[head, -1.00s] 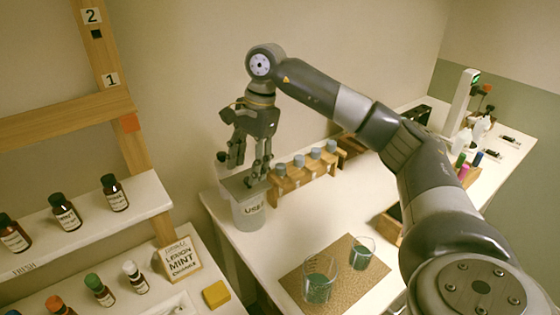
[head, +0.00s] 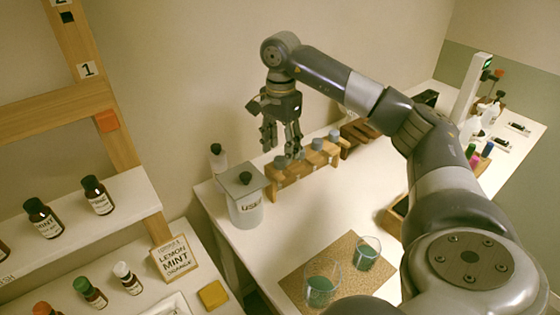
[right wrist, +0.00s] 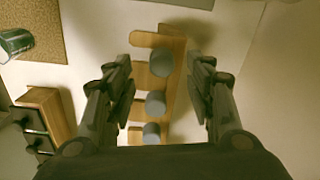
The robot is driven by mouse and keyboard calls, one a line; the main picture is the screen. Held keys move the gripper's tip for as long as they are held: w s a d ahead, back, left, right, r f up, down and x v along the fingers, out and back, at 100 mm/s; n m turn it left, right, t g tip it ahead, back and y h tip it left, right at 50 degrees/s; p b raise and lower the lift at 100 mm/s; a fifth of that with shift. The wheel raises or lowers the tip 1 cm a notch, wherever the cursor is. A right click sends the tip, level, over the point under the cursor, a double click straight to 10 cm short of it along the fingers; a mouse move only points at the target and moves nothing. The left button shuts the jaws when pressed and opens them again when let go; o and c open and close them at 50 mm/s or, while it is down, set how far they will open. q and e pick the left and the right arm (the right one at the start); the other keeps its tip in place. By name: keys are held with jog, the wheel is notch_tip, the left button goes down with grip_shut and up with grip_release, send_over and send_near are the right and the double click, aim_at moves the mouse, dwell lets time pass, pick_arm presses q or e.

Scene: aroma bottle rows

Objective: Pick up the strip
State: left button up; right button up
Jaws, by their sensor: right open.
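I cannot make out a separate strip in either view. My right gripper (head: 283,150) hangs fingers-down over the wooden rack (head: 303,176) on the white counter. It is open, with nothing between its fingers. In the right wrist view the rack (right wrist: 175,52) lies between and beyond the spread fingers (right wrist: 161,65). Several grey caps (right wrist: 160,63) stand in a row along it. The fingers partly hide the rack in the head view. My left gripper is not in view.
A lidded jar marked "USED" (head: 246,212) stands left of the rack, with a dark-capped bottle (head: 218,158) behind it. Shelves with small bottles (head: 97,196) are at left.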

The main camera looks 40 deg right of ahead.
aim_at(280, 158)
notch_tip(280, 158, down, 3)
jog(key=shift+w+a+f+p, duration=0.1)
jog(key=shift+f+p, duration=0.05)
jog(key=shift+p, duration=0.3)
jog(key=shift+f, duration=0.25)
jog(key=c, duration=0.8)
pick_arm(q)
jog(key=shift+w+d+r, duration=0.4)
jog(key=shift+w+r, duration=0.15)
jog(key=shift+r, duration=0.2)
pick_arm(e)
jog(key=shift+c, duration=0.9)
jog(key=shift+r, duration=0.1)
notch_tip(280, 158, up, 8)
jog(key=shift+w+f+b, duration=0.1)
jog(key=shift+b, duration=0.8)
pick_arm(q)
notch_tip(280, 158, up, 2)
jog(key=p, duration=0.4)
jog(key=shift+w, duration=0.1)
pick_arm(e)
notch_tip(280, 158, up, 10)
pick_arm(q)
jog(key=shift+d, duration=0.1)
